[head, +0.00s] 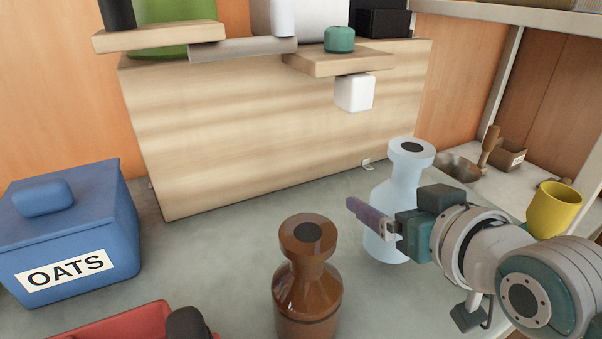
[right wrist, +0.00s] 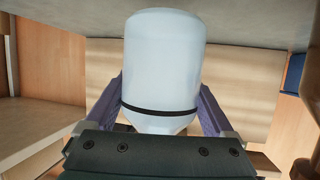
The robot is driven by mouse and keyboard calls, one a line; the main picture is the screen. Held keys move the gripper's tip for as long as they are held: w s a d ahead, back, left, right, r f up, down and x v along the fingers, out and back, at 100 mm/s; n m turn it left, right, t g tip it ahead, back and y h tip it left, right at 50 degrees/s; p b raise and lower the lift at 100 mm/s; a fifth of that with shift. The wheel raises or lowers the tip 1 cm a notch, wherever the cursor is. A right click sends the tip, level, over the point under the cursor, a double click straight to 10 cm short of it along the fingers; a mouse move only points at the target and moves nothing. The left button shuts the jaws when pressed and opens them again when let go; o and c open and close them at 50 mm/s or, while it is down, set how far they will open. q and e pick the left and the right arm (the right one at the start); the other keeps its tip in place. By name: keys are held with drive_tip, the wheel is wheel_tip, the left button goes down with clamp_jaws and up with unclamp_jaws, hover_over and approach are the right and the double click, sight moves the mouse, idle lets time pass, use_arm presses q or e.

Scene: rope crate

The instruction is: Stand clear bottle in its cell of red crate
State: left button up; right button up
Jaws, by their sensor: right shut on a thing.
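The clear bottle (head: 407,177), pale blue with a dark top, stands upright at the right of the counter in the head view. My right gripper (head: 376,214) is shut on it, with one purple finger showing in front of the bottle. In the right wrist view the bottle's body (right wrist: 163,62) lies between both fingers, with a dark band around it. I cannot tell whether its base touches the counter. The red crate (head: 115,325) shows only in part at the bottom left edge. Its cells are out of view. My left gripper is not in view.
A brown bottle (head: 308,280) stands between the crate and the clear bottle. A dark rounded thing (head: 188,325) rises at the crate. A blue OATS box (head: 75,235) stands left. A wooden panel with small shelves (head: 270,130) closes the back. A yellow cup (head: 555,209) is at right.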

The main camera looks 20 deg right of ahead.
drive_tip(key=shift+f, duration=1.35)
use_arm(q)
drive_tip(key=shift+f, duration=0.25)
